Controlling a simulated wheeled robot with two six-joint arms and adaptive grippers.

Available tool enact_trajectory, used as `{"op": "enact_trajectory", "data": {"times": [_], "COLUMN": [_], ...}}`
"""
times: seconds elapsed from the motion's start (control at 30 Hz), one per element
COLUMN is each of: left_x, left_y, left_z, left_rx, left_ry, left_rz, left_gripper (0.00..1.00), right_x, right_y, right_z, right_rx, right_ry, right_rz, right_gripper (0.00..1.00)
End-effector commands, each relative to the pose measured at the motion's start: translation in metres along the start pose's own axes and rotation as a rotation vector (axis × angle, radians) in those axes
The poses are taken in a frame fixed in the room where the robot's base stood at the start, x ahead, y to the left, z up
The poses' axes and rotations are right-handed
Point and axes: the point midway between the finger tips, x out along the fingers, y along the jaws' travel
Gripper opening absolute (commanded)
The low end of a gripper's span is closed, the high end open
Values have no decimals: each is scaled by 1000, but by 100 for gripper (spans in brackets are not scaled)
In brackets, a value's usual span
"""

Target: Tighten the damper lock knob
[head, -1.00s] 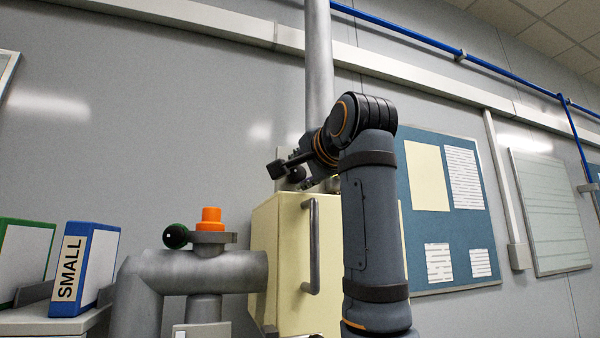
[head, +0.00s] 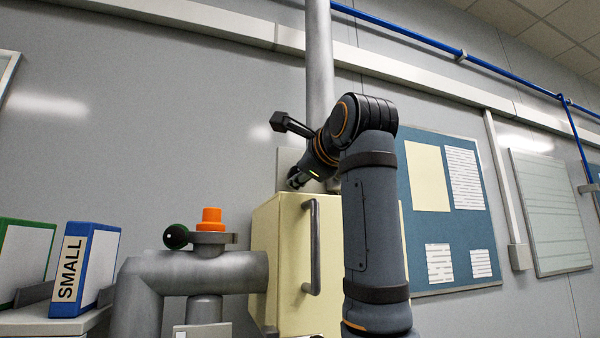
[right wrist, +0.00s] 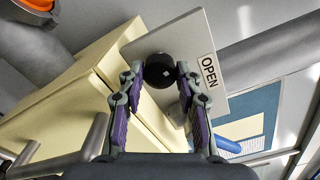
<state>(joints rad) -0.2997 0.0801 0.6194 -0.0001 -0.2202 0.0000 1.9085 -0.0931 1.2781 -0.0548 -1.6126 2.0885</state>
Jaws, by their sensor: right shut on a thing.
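The damper lock knob (right wrist: 160,70) is a round black knob with a small pale mark on its face. It sits at the middle of a light plate (right wrist: 215,38) with an OPEN label (right wrist: 208,70) in the right wrist view. My right gripper (right wrist: 159,78) is shut on the knob, with a finger on each side. In the head view my right gripper (head: 297,178) is at the plate (head: 284,162), beside the vertical duct (head: 319,70); the arm and wrist hide the knob there. My left gripper is not in view.
A cream cabinet (head: 280,230) with a grey handle (head: 312,245) stands below the plate.

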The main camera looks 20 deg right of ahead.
Motion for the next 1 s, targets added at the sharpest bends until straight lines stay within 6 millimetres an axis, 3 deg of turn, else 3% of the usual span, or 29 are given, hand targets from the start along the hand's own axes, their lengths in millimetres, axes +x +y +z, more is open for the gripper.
{"op": "enact_trajectory", "data": {"times": [0.4,1.0], "left_x": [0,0], "left_y": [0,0], "left_z": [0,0], "left_rx": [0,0], "left_ry": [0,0], "left_rz": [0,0], "left_gripper": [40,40], "right_x": [2,2], "right_y": [4,5], "right_z": [-1,-2], "right_rx": [215,258], "right_ry": [5,6], "right_rz": [10,13], "right_gripper": [3,3]}}
